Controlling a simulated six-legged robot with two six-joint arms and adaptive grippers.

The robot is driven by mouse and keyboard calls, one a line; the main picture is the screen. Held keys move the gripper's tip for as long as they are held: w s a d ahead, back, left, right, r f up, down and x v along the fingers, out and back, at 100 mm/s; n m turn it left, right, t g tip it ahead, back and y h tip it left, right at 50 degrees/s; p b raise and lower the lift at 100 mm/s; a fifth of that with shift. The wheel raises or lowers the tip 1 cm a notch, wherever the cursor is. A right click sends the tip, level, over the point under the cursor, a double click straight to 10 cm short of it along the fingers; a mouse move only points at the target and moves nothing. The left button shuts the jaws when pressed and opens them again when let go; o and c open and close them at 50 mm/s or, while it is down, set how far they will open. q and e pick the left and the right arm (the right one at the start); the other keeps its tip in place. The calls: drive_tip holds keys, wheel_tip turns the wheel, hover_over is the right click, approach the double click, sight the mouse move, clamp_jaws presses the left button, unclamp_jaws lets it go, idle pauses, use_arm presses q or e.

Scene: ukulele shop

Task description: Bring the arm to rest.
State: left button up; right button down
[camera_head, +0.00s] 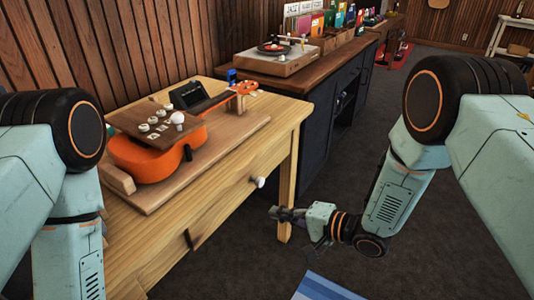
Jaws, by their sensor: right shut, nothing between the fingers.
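My right arm comes in from the right and bends down and inward. My right gripper (275,213) is shut and empty, in front of the wooden table's near right leg, over the dark floor. It appears apart from the table, though the gap is hard to judge. My left arm (65,200) hangs down at the left edge. Its gripper is below the picture and hidden.
The wooden table (285,118) carries an orange ukulele (155,163) on a wooden board. A white knob (258,182) sticks out from its drawer. A dark cabinet (318,125) with a turntable (276,57) stands behind. Dark carpet (235,250) lies open in front.

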drive_tip(key=s+d+f+n+g+h, duration=0.2)
drive_tip(key=s+d+f+n+h, duration=0.4)
drive_tip(key=s+d+f+h, duration=0.5)
drive_tip(key=s+d+f+g, duration=0.1)
drive_tip(key=s+d+g, duration=0.2)
drive_tip(key=s, duration=0.9)
drive_tip(key=s+d+f+g+h, duration=0.1)
drive_tip(key=s+d+g, duration=0.2)
drive_tip(key=s, duration=0.9)
drive_tip(key=shift+s+d+f, duration=0.2)
drive_tip(key=shift+s+d, duration=0.05)
drive_tip(key=shift+d, duration=0.15)
